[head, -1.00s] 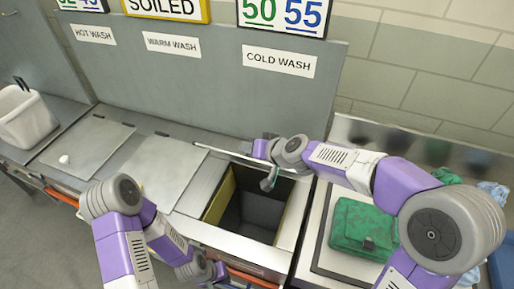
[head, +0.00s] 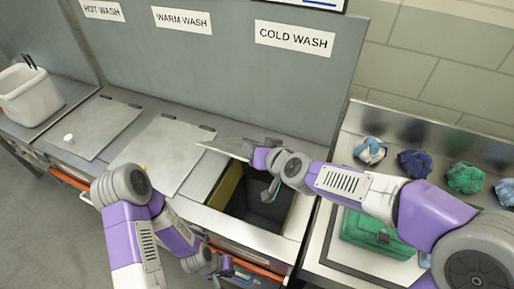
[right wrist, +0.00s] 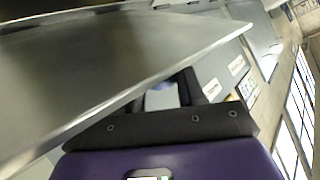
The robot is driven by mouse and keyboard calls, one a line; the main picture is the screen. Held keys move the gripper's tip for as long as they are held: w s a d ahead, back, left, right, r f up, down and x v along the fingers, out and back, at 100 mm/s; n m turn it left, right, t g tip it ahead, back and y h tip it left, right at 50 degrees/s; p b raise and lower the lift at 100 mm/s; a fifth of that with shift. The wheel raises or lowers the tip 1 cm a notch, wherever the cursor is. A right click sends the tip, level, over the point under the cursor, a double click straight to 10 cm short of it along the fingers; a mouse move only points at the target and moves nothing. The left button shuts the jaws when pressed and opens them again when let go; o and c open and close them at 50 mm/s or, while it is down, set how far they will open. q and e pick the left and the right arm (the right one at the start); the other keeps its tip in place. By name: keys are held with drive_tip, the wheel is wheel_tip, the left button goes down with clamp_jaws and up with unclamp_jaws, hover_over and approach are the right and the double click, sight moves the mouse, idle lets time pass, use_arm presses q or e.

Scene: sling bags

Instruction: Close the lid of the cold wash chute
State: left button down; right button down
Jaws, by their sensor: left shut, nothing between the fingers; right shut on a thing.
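The cold wash chute (head: 222,222) stands open under the COLD WASH sign, its dark inside showing. Its grey lid (head: 228,147) is hinged at the back and tilted up over the rear of the opening. My right gripper (head: 270,180) is at the lid's right side, shut on the lid. The lid fills the left of the right wrist view (right wrist: 110,60), by the dark gripper parts; the fingertips' contact is hard to see. My left gripper (head: 228,266) is shut and empty, low at the counter's front near the orange rail.
The warm wash lid (head: 165,150) and hot wash lid (head: 98,125) lie flat to the left. A white bin (head: 28,95) stands far left.

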drive_tip(key=c, duration=0.7)
unclamp_jaws()
drive_tip(key=shift+o, duration=0.2)
drive_tip(key=p+v, duration=0.2)
drive_tip(key=v, duration=0.4)
drive_tip(key=shift+s+r+p, duration=0.15)
drive_tip(key=shift+r+p, duration=0.05)
drive_tip(key=shift+p, duration=0.2)
drive_tip(key=shift+s+d+r, duration=0.2)
drive_tip(key=shift+s+d, duration=0.1)
drive_tip(key=shift+s, duration=0.2)
